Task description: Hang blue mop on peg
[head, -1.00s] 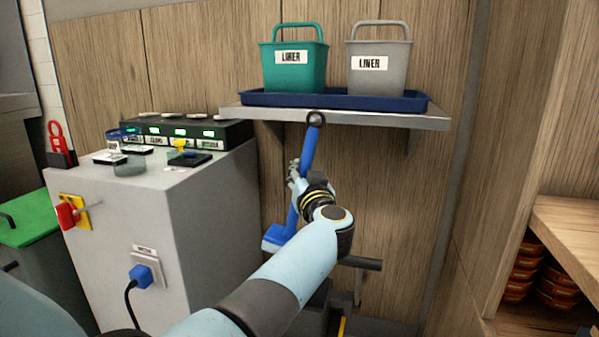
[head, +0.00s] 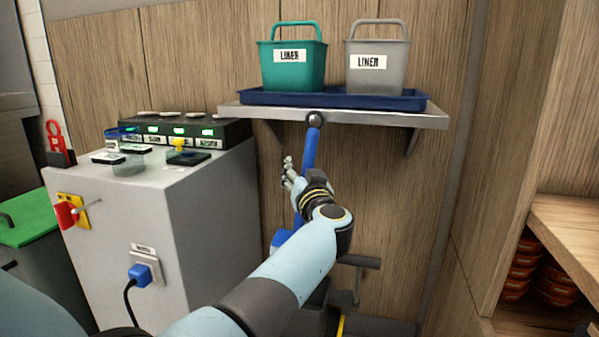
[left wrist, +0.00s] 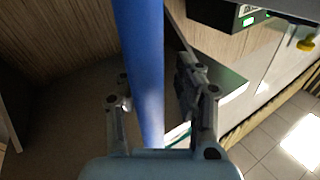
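The blue mop (head: 311,150) hangs nearly upright below the shelf's front edge. Its top end meets a dark round peg (head: 314,119) at that edge. I cannot tell how far the mop's ring is over the peg. Its blue head is partly hidden behind my left arm. My left gripper (head: 289,172) is at the middle of the handle, its fingers spread. In the left wrist view the blue handle (left wrist: 145,60) runs between the open fingers, with gaps beside it. My right gripper is not in view.
The wall shelf (head: 432,120) carries a blue tray (head: 415,104) with a green bucket (head: 292,70) and a grey bucket (head: 378,68). A grey cabinet (head: 110,225) with switches and a blue plug stands at left. Wooden shelving with orange stacks is at right.

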